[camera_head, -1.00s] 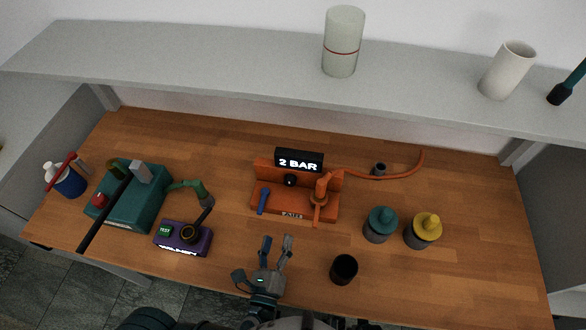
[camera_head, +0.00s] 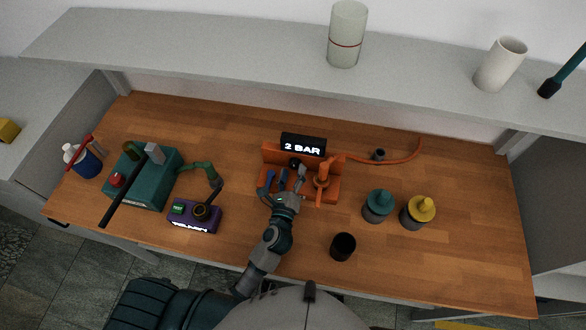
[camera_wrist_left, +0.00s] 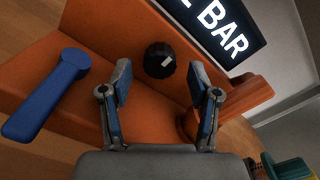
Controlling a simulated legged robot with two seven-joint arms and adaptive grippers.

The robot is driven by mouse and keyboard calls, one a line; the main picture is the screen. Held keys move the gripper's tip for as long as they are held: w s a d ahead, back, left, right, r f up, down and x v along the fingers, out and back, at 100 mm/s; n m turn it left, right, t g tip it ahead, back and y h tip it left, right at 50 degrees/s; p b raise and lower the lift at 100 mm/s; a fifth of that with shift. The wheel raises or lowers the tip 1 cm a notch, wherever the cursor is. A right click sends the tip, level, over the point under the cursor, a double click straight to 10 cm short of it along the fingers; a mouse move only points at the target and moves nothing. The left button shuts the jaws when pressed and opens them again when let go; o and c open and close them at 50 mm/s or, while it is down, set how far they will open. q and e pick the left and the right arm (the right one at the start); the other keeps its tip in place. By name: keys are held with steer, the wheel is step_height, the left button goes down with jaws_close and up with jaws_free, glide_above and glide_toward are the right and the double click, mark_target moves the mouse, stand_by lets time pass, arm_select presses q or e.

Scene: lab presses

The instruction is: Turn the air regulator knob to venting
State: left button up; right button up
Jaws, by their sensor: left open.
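The orange air press (camera_head: 328,192) stands mid-table with a lit display (camera_head: 303,145) reading "2 BAR". Its black regulator knob (camera_head: 295,162) sits on the upright orange face below the display. In the left wrist view the knob (camera_wrist_left: 160,60) is round with a pale mark, and lies just beyond and between the fingertips. My left gripper (camera_head: 286,176) is open in front of the knob, with its fingers (camera_wrist_left: 164,80) apart and no contact visible. A blue lever (camera_wrist_left: 47,92) is left of the fingers. My right gripper is not in view.
A teal machine (camera_head: 145,180) with a black bar and a purple device (camera_head: 194,217) stand to the left. A dark cup (camera_head: 343,246), a teal-topped jar (camera_head: 378,206) and a yellow-topped jar (camera_head: 418,212) are right. A shelf (camera_head: 240,55) runs behind.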

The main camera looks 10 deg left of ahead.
arm_select(q)
steer(key=shift+w, duration=0.6)
steer(key=c, duration=1.1)
steer(key=shift+c, duration=0.2)
